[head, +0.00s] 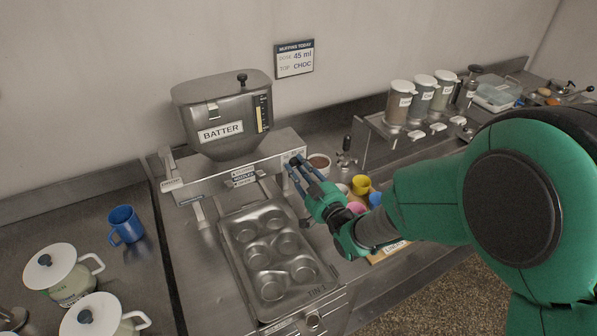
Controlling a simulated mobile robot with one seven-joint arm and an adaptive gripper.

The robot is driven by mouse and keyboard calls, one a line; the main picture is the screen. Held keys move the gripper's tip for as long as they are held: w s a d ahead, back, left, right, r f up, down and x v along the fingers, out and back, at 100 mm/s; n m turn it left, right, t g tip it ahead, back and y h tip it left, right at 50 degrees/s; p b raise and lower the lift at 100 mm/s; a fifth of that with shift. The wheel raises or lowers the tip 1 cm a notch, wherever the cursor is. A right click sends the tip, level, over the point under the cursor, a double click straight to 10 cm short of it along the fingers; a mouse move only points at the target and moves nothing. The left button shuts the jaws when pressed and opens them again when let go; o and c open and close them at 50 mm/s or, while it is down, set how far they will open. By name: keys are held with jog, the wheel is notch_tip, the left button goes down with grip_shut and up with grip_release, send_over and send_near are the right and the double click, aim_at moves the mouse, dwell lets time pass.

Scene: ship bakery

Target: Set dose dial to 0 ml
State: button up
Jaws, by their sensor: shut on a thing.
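The steel batter machine stands against the wall, with its hopper (222,110) labelled BATTER above a horizontal beam (215,174). My gripper (296,167) reaches in from the right with its blue-grey fingers at the right end of the beam's front. It is shut on the dose dial there. The fingers hide the dial, and its setting cannot be read. A wall sign (294,58) reads MUFFINS TODAY, dose 45 ml, CHOC.
A muffin tin (238,262) with several cups sits below the beam. Coloured cups (361,184) stand close behind my gripper. Several lidded canisters (399,102) stand at the back right. A blue mug (125,225) and white-lidded pots (56,268) are at the left.

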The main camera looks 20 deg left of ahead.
jog(key=shift+w+d+f, duration=0.1)
jog(key=shift+d+f, duration=0.05)
jog(key=shift+f, duration=0.05)
jog(key=o, duration=1.2)
jog(key=shift+r, duration=0.1)
jog(key=shift+v, duration=6)
jog(key=shift+r, duration=0.1)
